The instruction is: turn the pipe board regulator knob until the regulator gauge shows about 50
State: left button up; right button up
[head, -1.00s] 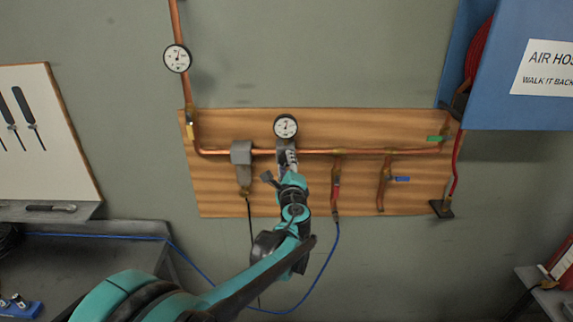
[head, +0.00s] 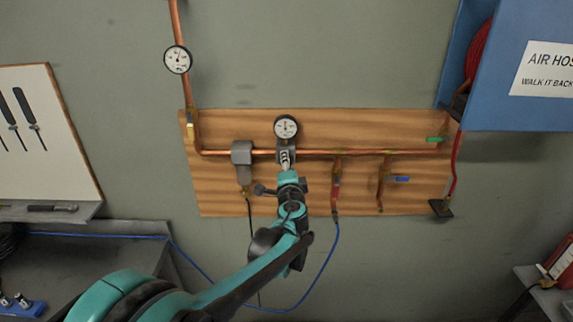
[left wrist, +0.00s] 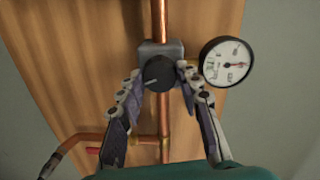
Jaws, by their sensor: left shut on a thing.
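The regulator is a grey block (left wrist: 173,50) on the copper pipe of the wooden board, with a round black knob (left wrist: 157,72) with a pale pointer line. My left gripper (left wrist: 160,76) is shut on the knob, one finger at each side, in the left wrist view. In the head view the left gripper (head: 286,160) reaches up to the regulator and hides the knob. The white regulator gauge (head: 285,127) sits just above it. It also shows in the left wrist view (left wrist: 228,62), right of the gripper; its figures are too small to read surely. My right gripper is out of view.
Another gauge (head: 177,59) is on the vertical pipe at upper left. A grey filter unit (head: 243,160) is left of the regulator, and drop pipes with a red handle (head: 336,182) and a blue handle (head: 399,179) are to its right. A blue hose hangs below.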

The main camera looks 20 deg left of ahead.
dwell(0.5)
pick_arm(q)
jog(key=o, duration=1.2)
jog(key=shift+c, duration=0.2)
jog(key=v, duration=1.2)
